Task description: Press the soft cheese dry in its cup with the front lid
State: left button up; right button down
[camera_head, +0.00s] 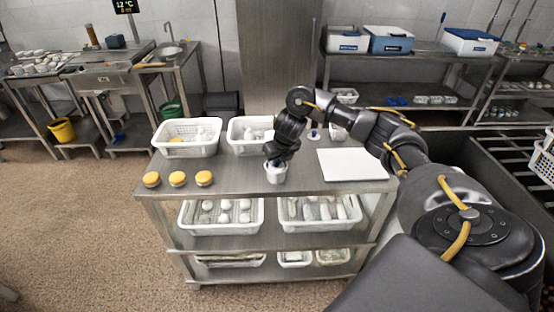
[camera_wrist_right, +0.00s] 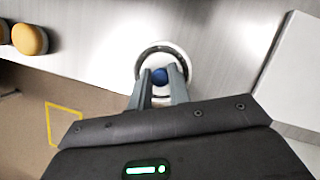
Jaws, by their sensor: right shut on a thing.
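A small white cup (camera_head: 276,177) stands near the front edge of the steel table. My right gripper (camera_head: 274,161) points down at its mouth. In the right wrist view the fingers are shut on the blue knob (camera_wrist_right: 160,75) of a lid, centred within the cup's round rim (camera_wrist_right: 162,46). How deep the lid sits I cannot tell, and the cheese is hidden. A second small item with a blue top (camera_head: 314,133) stands farther back on the table, right of the arm. My left gripper is out of view.
A white board (camera_head: 351,164) lies right of the cup. Several yellow-orange rounds (camera_head: 178,178) sit at the left front. Two white perforated baskets (camera_head: 186,151) stand at the back left. The steel table (camera_head: 235,182) is bare between the rounds and the cup.

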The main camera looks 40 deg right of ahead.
jog(key=shift+r+p, duration=3.25)
jog(key=shift+r, duration=0.8)
